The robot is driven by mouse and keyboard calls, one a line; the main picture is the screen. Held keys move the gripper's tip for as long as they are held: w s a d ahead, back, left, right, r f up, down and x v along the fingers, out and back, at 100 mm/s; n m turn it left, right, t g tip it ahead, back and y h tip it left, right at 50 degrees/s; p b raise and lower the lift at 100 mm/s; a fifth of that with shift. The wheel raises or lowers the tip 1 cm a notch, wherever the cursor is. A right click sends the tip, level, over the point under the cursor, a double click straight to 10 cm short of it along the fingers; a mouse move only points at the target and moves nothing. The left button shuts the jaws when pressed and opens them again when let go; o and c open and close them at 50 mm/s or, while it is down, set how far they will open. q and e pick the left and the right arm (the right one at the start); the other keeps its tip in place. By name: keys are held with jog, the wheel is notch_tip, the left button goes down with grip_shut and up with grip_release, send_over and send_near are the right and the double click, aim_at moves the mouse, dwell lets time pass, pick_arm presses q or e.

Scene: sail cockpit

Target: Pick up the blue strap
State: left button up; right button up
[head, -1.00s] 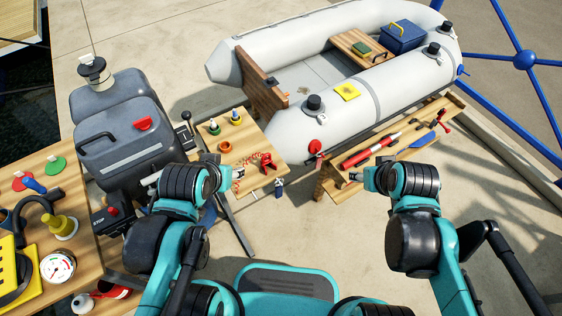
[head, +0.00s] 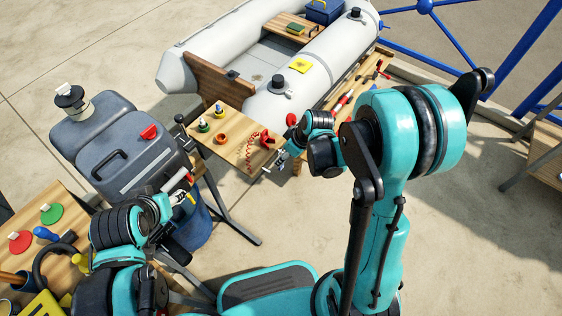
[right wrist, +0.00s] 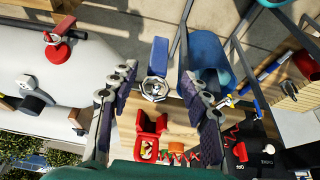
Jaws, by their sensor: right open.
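A blue strap-like piece (right wrist: 158,57) shows in the right wrist view, with a metal ring or shackle (right wrist: 153,88) at its lower end, by the small wooden table's edge. My right gripper (right wrist: 158,75) is open and empty; its fingers stand on either side of the blue piece and ring, apart from them. In the head view my right gripper (head: 277,161) is at the near right corner of the small table, and the blue piece cannot be made out there. My left gripper (head: 187,190) is at the left by the grey tank; its jaws are unclear.
The small wooden table (head: 232,152) carries a red fitting (head: 266,139), a red coiled cord (head: 250,152) and small cups. A blue bucket (head: 192,226) stands below left. The grey inflatable boat (head: 310,85) and a tool bench (head: 367,72) lie beyond.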

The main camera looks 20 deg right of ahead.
jog(key=b+x, duration=0.3)
jog(key=x, duration=0.2)
jog(key=shift+w+d+f, duration=0.1)
jog(key=shift+w+f, duration=0.1)
jog(key=shift+f, duration=0.05)
jog(key=shift+r, duration=0.1)
jog(key=shift+c, duration=1)
grip_shut()
